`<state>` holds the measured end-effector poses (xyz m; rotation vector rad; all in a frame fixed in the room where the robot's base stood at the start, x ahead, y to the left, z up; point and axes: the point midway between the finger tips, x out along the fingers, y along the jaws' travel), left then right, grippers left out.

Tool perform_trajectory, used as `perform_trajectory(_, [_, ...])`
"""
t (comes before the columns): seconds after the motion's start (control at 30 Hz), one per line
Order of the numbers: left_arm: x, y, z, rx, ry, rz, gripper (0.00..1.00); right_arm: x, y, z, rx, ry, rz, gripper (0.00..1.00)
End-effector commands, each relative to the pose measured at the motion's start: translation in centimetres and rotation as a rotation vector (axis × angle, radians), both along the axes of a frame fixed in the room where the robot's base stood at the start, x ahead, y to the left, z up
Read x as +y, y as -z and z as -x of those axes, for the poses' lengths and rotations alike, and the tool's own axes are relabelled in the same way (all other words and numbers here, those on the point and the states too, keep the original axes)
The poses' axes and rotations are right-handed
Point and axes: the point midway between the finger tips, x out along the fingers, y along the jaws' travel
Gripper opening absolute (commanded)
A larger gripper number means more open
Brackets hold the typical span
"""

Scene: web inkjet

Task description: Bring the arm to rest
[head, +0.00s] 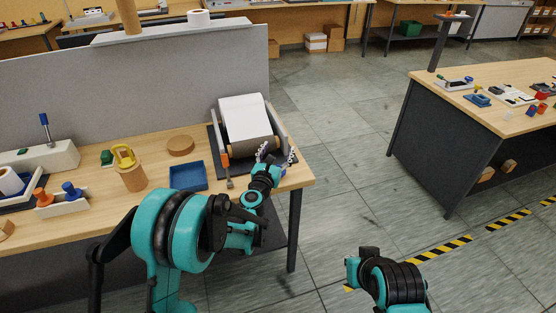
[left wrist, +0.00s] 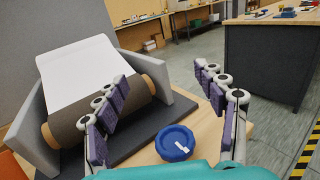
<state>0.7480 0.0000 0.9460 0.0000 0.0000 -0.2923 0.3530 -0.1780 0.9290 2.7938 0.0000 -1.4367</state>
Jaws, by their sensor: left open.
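My left arm comes in from the left in the head view. Its gripper (head: 276,153) is over the right end of the workbench (head: 95,208), in front of the paper-feeding machine (head: 226,133). In the left wrist view the fingers (left wrist: 165,92) are spread wide with nothing between them. A round blue lidded or dish-like thing (left wrist: 175,143) with a white label lies on the bench below the fingers, apart from them. The machine's white sheet (left wrist: 80,67) and dark roller show beside the left finger. My right arm shows at the lower right of the head view; its gripper is not visible.
A blue tray (head: 188,178), a round wooden disc (head: 180,145) and a yellow-topped wooden cylinder (head: 130,172) stand left of the machine. A grey panel (head: 150,80) backs the bench. Another bench (head: 490,110) stands at right, with clear floor (head: 340,150) between.

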Motion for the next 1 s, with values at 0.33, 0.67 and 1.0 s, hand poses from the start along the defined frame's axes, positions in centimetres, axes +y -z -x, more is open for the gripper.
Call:
perform_trajectory(0.33, [0.0,-0.5,0.0,0.0,0.0,0.0,0.7,0.0,0.0,0.0,0.0,0.0,0.0,0.0])
perform_trajectory(0.67, [0.1,-2.7,1.2,-0.039,0.033,-0.155,0.7,0.0,0.0,0.0,0.0,0.0,0.0,0.0])
perform_trajectory(1.0, [1.7,-8.5,11.9,-0.245,0.292,-1.139,0.7,0.0,0.0,0.0,0.0,0.0,0.0,0.0])
